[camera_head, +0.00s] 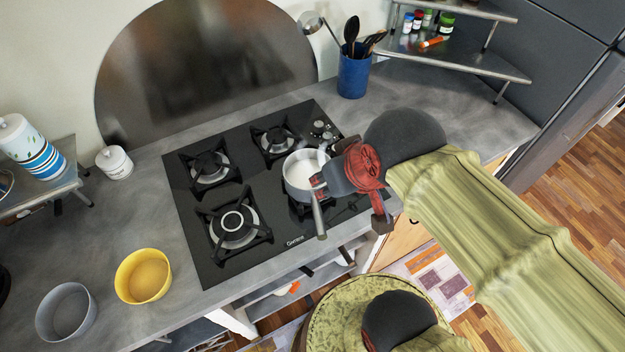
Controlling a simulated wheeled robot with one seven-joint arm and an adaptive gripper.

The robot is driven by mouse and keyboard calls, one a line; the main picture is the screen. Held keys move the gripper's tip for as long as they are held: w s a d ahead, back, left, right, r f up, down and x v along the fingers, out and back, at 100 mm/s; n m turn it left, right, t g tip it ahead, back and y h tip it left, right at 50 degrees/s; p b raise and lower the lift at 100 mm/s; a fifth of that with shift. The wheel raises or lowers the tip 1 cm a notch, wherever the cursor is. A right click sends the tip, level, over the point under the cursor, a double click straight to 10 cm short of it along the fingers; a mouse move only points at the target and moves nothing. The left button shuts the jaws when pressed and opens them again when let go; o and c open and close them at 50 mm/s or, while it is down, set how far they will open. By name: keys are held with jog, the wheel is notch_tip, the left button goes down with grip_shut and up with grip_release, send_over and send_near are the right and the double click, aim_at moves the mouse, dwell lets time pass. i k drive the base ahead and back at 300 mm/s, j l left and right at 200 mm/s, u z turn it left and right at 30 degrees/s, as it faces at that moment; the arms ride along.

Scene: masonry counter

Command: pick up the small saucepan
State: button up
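The small saucepan (299,172) is a light metal pan with a pale inside. It stands on the front right burner of the black gas hob (270,205). A grey bar, apparently its handle, points toward the counter's front edge. My gripper (349,208), dark grey with red parts, is just right of the pan. Its fingers are spread apart, one close to the pan and handle, the other over the counter's front edge. It looks empty. The gripper hides part of the pan's right side and burner; whether a finger touches the pan cannot be told.
A blue utensil holder (354,75) stands behind my arm, with a corner shelf (455,60) of jars to its right. A yellow bowl (143,276) and a grey bowl (66,311) sit at the left front. The other burners are empty.

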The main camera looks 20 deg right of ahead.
aim_at(313, 195)
jog(key=u, duration=2.05)
jog(key=z, duration=2.15)
jog(key=k+j+z, duration=0.1)
jog(key=k+j, duration=0.2)
jog(key=k, duration=0.2)
jog(key=k+j+z, duration=0.15)
jog(key=k, duration=0.35)
jog(key=k+j+z, duration=0.1)
jog(key=k+j, duration=0.15)
jog(key=k, duration=0.3)
jog(key=i, duration=0.3)
